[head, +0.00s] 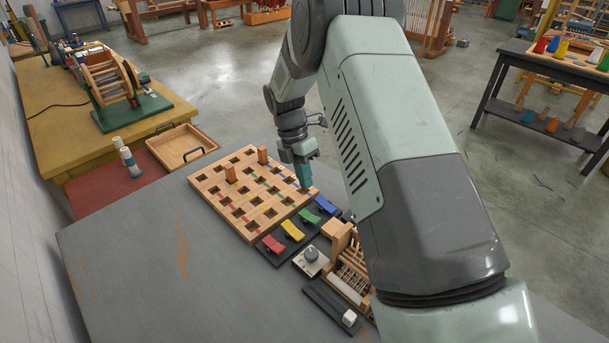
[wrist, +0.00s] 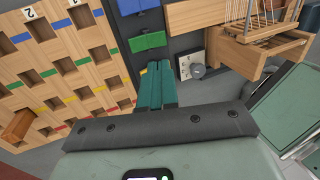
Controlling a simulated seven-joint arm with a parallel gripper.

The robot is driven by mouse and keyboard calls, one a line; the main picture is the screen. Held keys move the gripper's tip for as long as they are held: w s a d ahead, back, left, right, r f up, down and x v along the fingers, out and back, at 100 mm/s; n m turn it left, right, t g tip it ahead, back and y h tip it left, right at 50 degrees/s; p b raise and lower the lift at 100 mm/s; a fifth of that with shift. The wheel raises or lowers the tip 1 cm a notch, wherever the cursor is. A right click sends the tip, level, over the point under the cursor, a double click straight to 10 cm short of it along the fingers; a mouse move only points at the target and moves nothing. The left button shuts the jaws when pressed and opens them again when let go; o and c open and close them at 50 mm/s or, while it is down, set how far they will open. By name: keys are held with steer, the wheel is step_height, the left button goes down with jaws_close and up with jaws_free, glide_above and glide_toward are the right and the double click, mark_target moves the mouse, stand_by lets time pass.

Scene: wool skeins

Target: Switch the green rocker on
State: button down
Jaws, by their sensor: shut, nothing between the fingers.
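The green rocker (head: 309,215) sits in a row of coloured rockers on a dark strip beside the wooden peg board. It also shows in the wrist view (wrist: 148,41), just beyond my fingertips in the picture. Which of its ends is down is too small to tell. My gripper (head: 306,187) has its teal fingers pressed together and empty, pointing down near the board's right corner in the head view. In the wrist view my gripper (wrist: 159,68) covers most of the yellow rocker (wrist: 143,72). I cannot tell whether the fingertips touch anything.
The blue rocker (head: 326,205) and red rocker (head: 273,243) flank the row. The peg board (head: 222,203) holds two upright pegs. A grey knob (head: 311,254), a small wooden loom (head: 347,268) and a white-capped slider (head: 349,317) stand nearby. The grey table is clear at left.

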mark_target(315, 219)
steer(key=x, duration=1)
steer(key=shift+f, duration=0.15)
steer(key=shift+s+d+f+y, duration=0.15)
steer(key=shift+d+f+y, duration=0.1)
steer(key=shift+y, duration=0.05)
steer(key=shift+a, duration=0.15)
steer(key=shift+w+a+r, duration=0.2)
steer(key=shift+w+a, duration=0.25)
steer(key=shift+w, duration=0.15)
step_height(315, 219, up, 14)
stand_by(0.4)
